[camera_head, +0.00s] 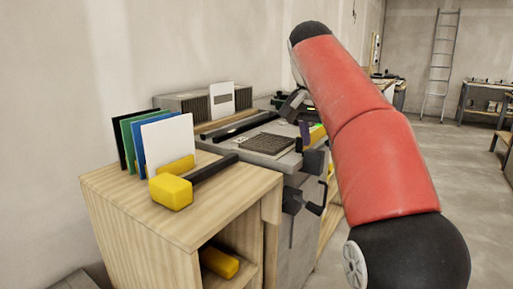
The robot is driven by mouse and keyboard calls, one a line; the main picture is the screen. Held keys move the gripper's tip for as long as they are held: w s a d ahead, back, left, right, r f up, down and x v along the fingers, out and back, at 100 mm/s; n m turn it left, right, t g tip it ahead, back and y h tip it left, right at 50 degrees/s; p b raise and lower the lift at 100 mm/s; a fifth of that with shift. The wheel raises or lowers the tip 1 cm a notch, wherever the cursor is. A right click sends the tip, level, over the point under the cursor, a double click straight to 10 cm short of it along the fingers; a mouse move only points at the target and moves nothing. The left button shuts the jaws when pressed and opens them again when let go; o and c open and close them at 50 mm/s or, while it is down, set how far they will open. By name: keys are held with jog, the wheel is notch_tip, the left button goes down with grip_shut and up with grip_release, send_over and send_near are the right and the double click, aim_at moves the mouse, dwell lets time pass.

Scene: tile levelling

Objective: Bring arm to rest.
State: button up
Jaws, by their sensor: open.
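My red and black arm (375,150) rises across the right of the view and bends at its black joint near the top. Dark two-pronged jaws beside it, which look like my gripper (306,206), show in front of the grey bench's side. They look spread and empty, but the arm hides part of the wrist.
A wooden cabinet (125,205) bears a yellow-headed mallet (171,192) and several upright coloured panels (165,142). A yellow object (220,262) lies inside it. Behind is a grey bench with a dark ribbed plate (265,143). Open floor (455,170) and a ladder (440,65) are at right.

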jog(key=s+d+f+n+t+y, duration=0.1)
jog(key=s+f+n, duration=0.5)
jog(key=s+f, duration=1.8)
jog(key=s+y, duration=0.1)
jog(key=s, duration=0.3)
jog(key=shift+d+f+n+t+y, duration=0.3)
jog(key=shift+d+n+t, duration=0.05)
jog(key=shift+n+t, duration=0.05)
